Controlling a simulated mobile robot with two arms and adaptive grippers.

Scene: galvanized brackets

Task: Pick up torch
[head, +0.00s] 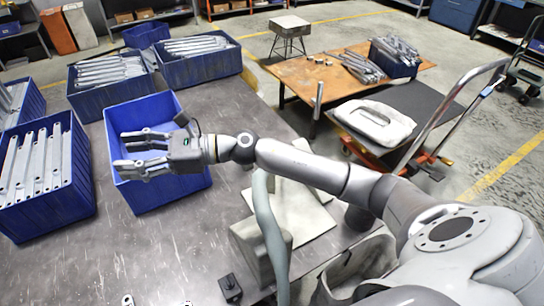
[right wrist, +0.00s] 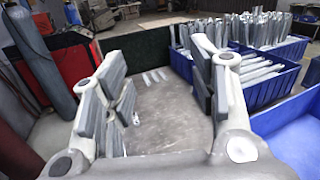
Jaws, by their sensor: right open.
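I cannot make out a torch for certain in either view. A small dark block with a knob (head: 230,288) lies on the grey table near the front edge; it is too small to identify. My right gripper (head: 127,152) reaches in from the right and hangs over an empty-looking blue bin (head: 195,180). Its fingers are spread apart with nothing between them. In the right wrist view the open fingers (right wrist: 162,95) frame bare tabletop, with a few small metal pieces (right wrist: 156,76) lying beyond. My left gripper is not in view.
Blue bins of galvanized brackets (head: 68,190) line the table's left and far sides; bins (right wrist: 262,75) also show in the wrist view. A grey fixture (head: 250,245) and pale plate stand right of the bin.

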